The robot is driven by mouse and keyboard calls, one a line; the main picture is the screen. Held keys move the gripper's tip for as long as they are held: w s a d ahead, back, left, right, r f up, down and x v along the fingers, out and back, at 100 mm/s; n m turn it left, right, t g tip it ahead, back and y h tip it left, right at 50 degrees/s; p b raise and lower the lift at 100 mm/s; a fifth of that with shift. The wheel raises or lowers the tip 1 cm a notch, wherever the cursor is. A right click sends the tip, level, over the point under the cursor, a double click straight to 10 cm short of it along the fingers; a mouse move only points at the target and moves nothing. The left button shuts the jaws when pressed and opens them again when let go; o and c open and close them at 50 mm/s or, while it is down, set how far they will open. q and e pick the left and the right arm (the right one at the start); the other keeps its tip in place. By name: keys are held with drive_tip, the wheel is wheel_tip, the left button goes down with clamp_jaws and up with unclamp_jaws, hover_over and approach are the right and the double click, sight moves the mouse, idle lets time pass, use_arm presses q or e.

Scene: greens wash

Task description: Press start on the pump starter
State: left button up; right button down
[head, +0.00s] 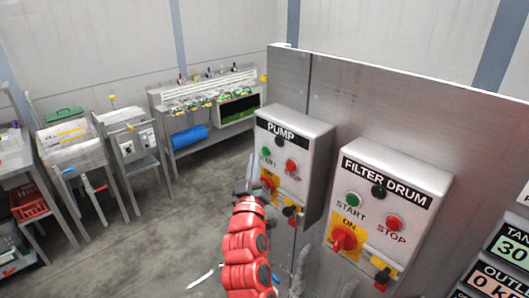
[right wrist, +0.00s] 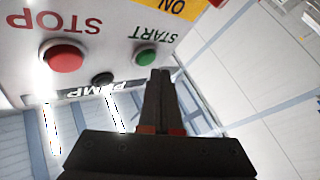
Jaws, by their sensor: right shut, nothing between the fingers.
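The pump starter (head: 312,144) is a grey box labelled PUMP on the metal panel in the head view. Its green START button (head: 266,152) sits left of the red STOP button (head: 292,167). My right gripper (head: 251,163) is shut and empty, just left of the box's front and close to START. In the right wrist view the box appears upside down, with START (right wrist: 146,55) right by my closed fingertips (right wrist: 160,73) and STOP (right wrist: 64,56) further left. I cannot tell whether the tips touch START. My left gripper is not in view.
A similar filter drum starter (head: 400,195) is mounted right of the pump starter. A red-and-yellow ON switch (head: 268,183) is below the pump buttons, partly behind my gripper. Benches and a sorting table (head: 205,95) stand at the back; open floor (head: 150,225) lies left.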

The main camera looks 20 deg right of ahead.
drive_tip(key=shift+d, duration=0.1)
idle(0.7)
drive_tip(key=shift+w+d, duration=0.15)
drive_tip(key=shift+d, duration=0.2)
drive_tip(key=shift+w+d, duration=0.15)
drive_tip(key=shift+d, duration=0.25)
idle(0.8)
drive_tip(key=shift+a+b, duration=0.1)
drive_tip(key=shift+b, duration=0.25)
drive_tip(key=shift+s+a+b, duration=0.3)
drive_tip(key=shift+a+b, duration=0.25)
drive_tip(key=shift+a, duration=0.15)
